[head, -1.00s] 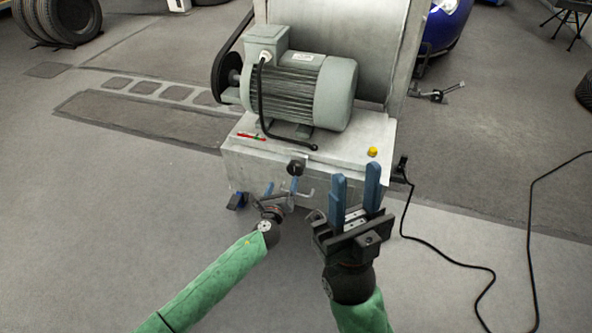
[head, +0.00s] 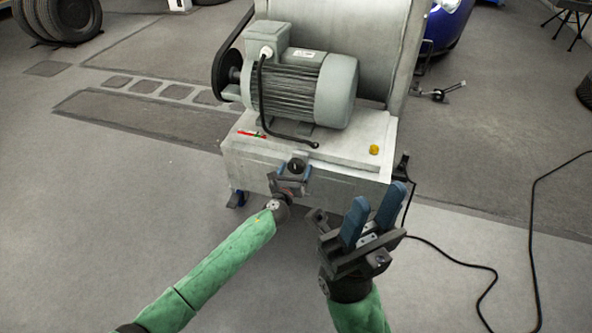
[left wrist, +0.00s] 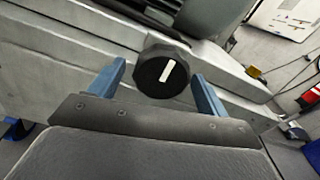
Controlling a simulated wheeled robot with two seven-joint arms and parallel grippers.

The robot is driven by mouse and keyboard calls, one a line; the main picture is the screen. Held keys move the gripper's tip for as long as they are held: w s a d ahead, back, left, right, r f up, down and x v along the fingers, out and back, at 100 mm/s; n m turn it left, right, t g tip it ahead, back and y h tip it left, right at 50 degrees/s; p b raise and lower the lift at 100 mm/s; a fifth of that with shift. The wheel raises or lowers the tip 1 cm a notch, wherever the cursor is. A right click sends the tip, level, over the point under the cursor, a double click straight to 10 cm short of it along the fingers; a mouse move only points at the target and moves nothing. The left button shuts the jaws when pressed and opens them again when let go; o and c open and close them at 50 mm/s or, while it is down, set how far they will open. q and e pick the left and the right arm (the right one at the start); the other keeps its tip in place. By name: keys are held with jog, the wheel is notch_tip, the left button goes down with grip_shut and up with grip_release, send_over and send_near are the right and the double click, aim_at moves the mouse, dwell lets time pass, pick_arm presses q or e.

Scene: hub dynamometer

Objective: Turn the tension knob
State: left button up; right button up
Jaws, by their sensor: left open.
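The tension knob is a round black knob with a white mark (left wrist: 163,71), on the front of the grey dynamometer housing. In the head view the knob (head: 297,165) shows just above my left gripper (head: 290,182). In the left wrist view my left gripper (left wrist: 160,85) is open, with one blue finger on each side of the knob. I see a gap between the knob and each finger; contact cannot be told. My right gripper (head: 374,215) is open and empty, in front of the housing's right part, with its two blue fingers apart.
A grey motor (head: 302,88) stands on the housing (head: 345,172). A yellow button (head: 374,150) is on the housing's top right. A black cable (head: 470,266) runs over the floor at right.

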pick_arm(q)
jog(key=shift+w+d, duration=0.15)
jog(key=shift+w, duration=0.3)
jog(key=c, duration=1)
jog(key=shift+n, duration=0.3)
